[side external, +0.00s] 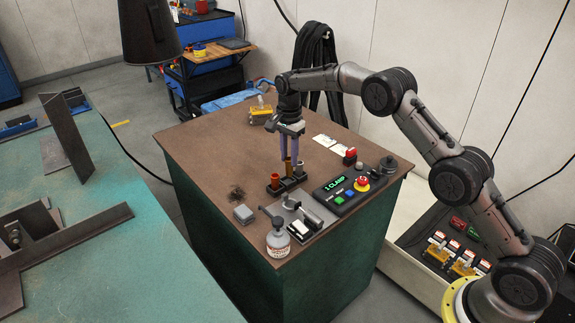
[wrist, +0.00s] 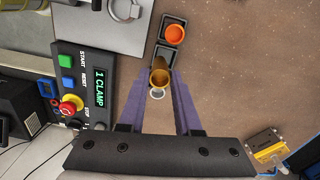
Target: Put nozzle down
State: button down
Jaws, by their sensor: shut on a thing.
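A brass nozzle (wrist: 159,74) is between the tips of my gripper's purple fingers (wrist: 161,80), and my gripper is shut on it. In the side view my gripper (side external: 289,161) points straight down, with the brass nozzle (side external: 288,167) upright at the fingertips. Just below is a small black rack (side external: 287,184). In the wrist view, one rack socket (wrist: 165,52) lies right by the held nozzle. Another socket holds an orange nozzle (wrist: 175,33), which also shows in the side view (side external: 275,181). Whether the held nozzle touches the rack cannot be told.
A control box (side external: 344,191) with a red stop button stands right of the rack. A yellow device (side external: 261,112) is behind. The brown top (side external: 205,150) is clear at left.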

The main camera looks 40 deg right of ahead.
aim_at(287, 158)
jog(key=shift+w+f, duration=0.4)
jog(key=shift+f, duration=1.55)
jog(key=shift+f, duration=0.2)
jog(key=c, duration=0.6)
grip_release()
jog(key=shift+r, duration=0.1)
